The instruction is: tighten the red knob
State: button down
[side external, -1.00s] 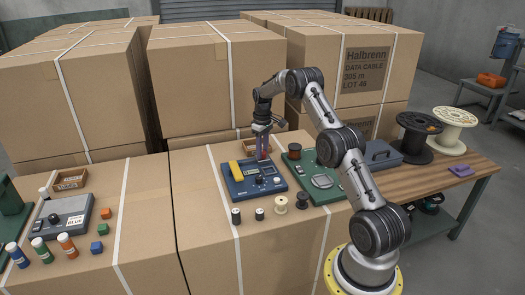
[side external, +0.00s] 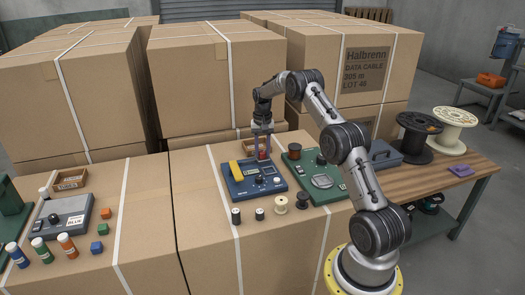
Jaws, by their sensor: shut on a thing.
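The blue device (side external: 236,193) lies on the cardboard box in the middle, with a yellow part (side external: 235,172) at its left, a small display and a dark knob. The red knob (side external: 262,154) shows as a small patch of red between my fingers at the back right of the device. My gripper (side external: 262,158) points straight down there and is shut on the red knob. The fingers hide much of the knob, and its base is too small to make out.
A green board (side external: 326,193) lies close to the right of the device. Several small spools, including a cream one (side external: 281,205), stand along the front. A small brown tray (side external: 248,145) sits behind. Tall cardboard boxes (side external: 217,80) rise at the back.

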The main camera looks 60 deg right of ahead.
aim_at(263, 152)
jog(key=m, duration=0.5)
jog(key=shift+r+m, duration=0.1)
jog(key=shift+m, duration=0.2)
dwell(0.4)
jog(key=c, duration=0.5)
grip_release()
notch_tip(263, 152, up, 14)
jog(key=shift+f, duration=0.15)
